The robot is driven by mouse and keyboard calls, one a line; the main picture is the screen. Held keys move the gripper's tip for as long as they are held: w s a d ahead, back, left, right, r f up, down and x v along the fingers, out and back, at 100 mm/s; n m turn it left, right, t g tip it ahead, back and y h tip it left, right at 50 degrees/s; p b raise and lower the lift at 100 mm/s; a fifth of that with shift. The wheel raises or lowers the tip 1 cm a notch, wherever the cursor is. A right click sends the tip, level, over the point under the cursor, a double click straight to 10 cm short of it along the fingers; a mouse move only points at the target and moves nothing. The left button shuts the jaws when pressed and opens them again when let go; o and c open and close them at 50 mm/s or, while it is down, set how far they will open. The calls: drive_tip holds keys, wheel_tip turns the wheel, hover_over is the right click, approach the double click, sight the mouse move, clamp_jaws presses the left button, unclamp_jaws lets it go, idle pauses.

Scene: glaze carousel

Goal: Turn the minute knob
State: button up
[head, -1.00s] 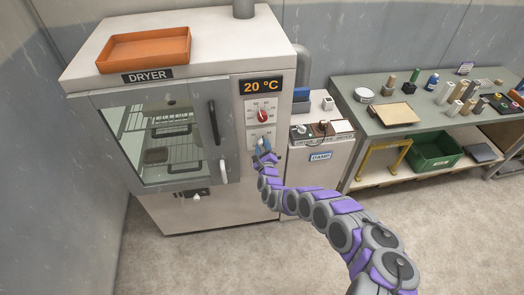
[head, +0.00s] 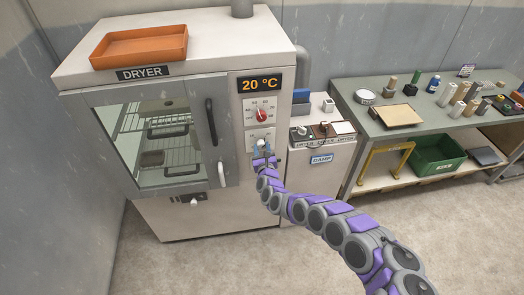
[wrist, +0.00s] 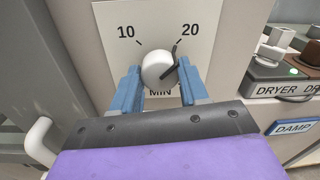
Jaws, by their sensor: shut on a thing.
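The minute knob (wrist: 157,68) is a round white knob on a white dial plate with "10", "20" and "MIN" in the wrist view. Its dark pointer is at the upper right, toward the "20". My gripper (wrist: 158,82) has its two blue fingers on either side of the knob and is shut on it. In the head view my gripper (head: 262,148) is at the lower dial on the dryer's front, where it hides much of the knob. The dryer (head: 200,218) is a large pale cabinet with a glass door.
Above is a dial with a red knob (head: 261,115) and a display (head: 261,85) reading 20 °C. The dryer's door handle (head: 212,122) is left of my gripper. A lower cabinet (head: 317,175) labelled DAMP stands close on the right. The floor in front is clear.

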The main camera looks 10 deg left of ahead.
drive_tip(key=shift+f, duration=0.15)
drive_tip(key=o, duration=0.8)
drive_tip(key=shift+o, duration=1.3)
drive_tip(key=shift+a, duration=0.1)
drive_tip(key=p+v, duration=1.1)
drive_tip(key=v, duration=0.6)
drive_tip(key=shift+s+p, duration=0.15)
drive_tip(key=shift+p, duration=0.15)
drive_tip(key=shift+f, duration=0.1)
